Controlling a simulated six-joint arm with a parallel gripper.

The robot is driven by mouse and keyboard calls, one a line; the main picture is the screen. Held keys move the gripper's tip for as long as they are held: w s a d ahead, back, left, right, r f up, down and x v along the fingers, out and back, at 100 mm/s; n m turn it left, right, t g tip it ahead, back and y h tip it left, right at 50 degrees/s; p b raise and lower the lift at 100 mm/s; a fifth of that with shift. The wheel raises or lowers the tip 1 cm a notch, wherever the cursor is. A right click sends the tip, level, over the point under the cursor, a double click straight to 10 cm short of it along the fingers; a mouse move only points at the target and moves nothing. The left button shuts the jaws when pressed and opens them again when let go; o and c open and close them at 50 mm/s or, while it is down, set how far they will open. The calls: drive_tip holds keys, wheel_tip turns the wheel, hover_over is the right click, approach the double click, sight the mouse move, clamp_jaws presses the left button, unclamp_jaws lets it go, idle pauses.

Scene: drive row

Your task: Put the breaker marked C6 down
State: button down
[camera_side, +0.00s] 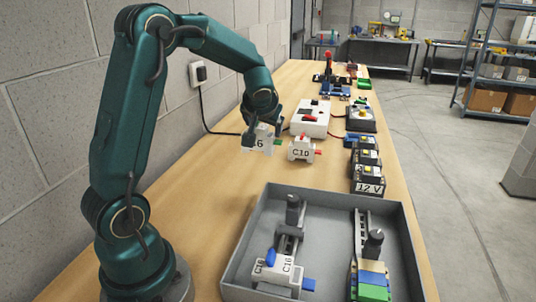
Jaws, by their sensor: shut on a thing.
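My gripper (263,129) is shut on a white breaker (261,144) near the wall side of the bench. A "6" shows on its face; a finger covers the mark's left part. A green lever sticks out on its right. It looks upright; I cannot tell whether its underside touches the bench. Just to its right stands a white breaker marked C10 (301,149) with a red lever. A breaker marked C16 (280,270) with blue parts sits on the left rail in the grey tray (240,236).
The tray's right rail (359,232) carries blue and green blocks (372,280). Several dark blocks, one marked 12 V (369,187), line the bench's right edge. A white box (310,118) stands behind the breakers. Bare wood (305,174) lies between C10 and the tray.

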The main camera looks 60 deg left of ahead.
drive_tip(key=shift+w+d+f, duration=1)
drive_tip(key=shift+w+f, duration=0.2)
drive_tip(key=shift+f, duration=0.4)
drive_tip(key=shift+w+d+f, duration=1.05)
drive_tip(key=shift+w+f, duration=0.15)
drive_tip(key=shift+f, duration=0.45)
drive_tip(key=shift+w+d+f, duration=1)
drive_tip(key=shift+w+f, duration=0.2)
drive_tip(key=shift+f, duration=0.4)
unclamp_jaws()
drive_tip(key=shift+f, duration=0.1)
